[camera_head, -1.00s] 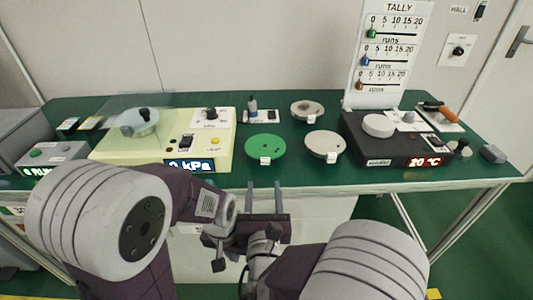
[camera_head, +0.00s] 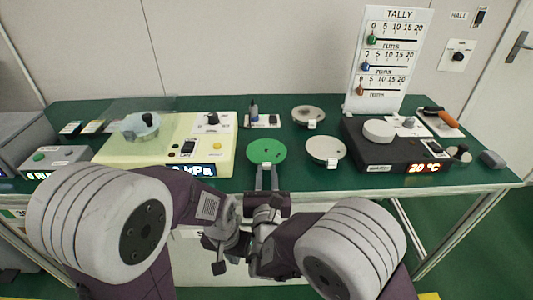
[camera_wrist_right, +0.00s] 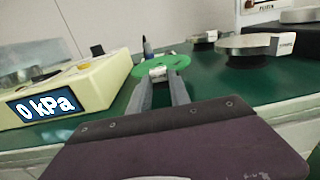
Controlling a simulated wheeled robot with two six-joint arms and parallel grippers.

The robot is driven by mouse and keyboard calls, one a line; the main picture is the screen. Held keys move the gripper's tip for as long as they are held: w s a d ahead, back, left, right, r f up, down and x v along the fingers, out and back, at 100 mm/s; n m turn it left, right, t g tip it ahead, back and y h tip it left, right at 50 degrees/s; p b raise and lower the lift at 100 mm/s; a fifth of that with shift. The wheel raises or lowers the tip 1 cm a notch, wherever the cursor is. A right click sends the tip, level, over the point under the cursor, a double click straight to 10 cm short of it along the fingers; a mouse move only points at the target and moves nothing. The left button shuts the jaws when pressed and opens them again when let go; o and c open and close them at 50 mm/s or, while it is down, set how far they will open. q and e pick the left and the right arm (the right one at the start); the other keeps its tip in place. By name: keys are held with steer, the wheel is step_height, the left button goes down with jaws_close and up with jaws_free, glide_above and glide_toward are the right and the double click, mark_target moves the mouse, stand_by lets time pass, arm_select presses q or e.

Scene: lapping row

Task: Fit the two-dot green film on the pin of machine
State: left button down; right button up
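The green film (camera_head: 266,150) is a flat round disc with a small pale tab at its near edge, lying on the green bench; I cannot make out its dots. It also shows in the right wrist view (camera_wrist_right: 172,62). My right gripper (camera_head: 267,167) is open at the disc's near edge; in the right wrist view its fingers (camera_wrist_right: 158,82) stand on either side of the tab, apart from each other. The cream machine (camera_head: 165,155) with a kPa display stands left, a pale disc and dark knob on top; I cannot clearly tell its pin. My left gripper (camera_head: 218,250) is low before the bench, its fingers unclear.
A pale grey disc (camera_head: 325,149) with a tab lies right of the green film, and another disc (camera_head: 308,115) lies behind. A dark machine (camera_head: 385,150) reading 20 °C stands right.

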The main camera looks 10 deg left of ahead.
jaws_close()
